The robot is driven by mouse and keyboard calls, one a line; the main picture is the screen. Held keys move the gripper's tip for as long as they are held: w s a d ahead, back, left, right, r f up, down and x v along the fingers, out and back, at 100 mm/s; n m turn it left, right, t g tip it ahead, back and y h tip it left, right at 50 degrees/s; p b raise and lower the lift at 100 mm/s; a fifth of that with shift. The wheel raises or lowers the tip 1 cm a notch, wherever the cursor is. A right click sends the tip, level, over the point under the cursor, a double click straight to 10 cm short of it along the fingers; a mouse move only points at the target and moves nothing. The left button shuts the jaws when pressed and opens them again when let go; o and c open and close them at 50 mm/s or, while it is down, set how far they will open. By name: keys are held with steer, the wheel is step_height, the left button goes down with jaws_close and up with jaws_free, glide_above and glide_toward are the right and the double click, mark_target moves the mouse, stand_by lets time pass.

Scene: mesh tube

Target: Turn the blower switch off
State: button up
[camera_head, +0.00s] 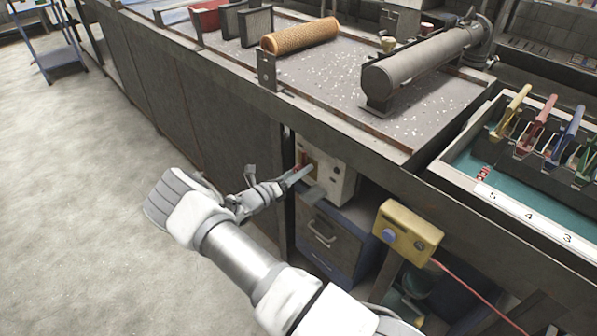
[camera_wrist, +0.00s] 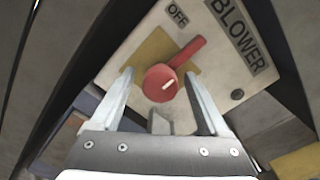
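The blower switch is a red rotary knob (camera_wrist: 163,82) with a lever pointing up and right in the wrist view. It sits on a yellow-brown plate on a pale panel (camera_wrist: 130,50). An "OFF" label (camera_wrist: 178,14) is above and left of the lever tip, and a "BLOWER" label (camera_wrist: 238,36) is to the right. In the head view the switch box (camera_head: 340,183) is under the table edge, its knob partly hidden. My gripper (camera_wrist: 160,74) is open, with one finger on each side of the knob; I cannot tell whether they touch it. It also shows in the head view (camera_head: 306,181).
The table's front edge (camera_head: 345,132) overhangs the box. A drawer cabinet (camera_head: 330,240) is below it and a yellow control box (camera_head: 408,232) with a red cable is to the right. A tan mesh tube (camera_head: 300,36) lies on the table.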

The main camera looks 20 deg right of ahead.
steer(key=p+v, duration=0.1)
steer(key=v, duration=1.6)
steer(key=shift+a+p, duration=0.2)
steer(key=shift+p, duration=0.15)
steer(key=shift+s, duration=0.1)
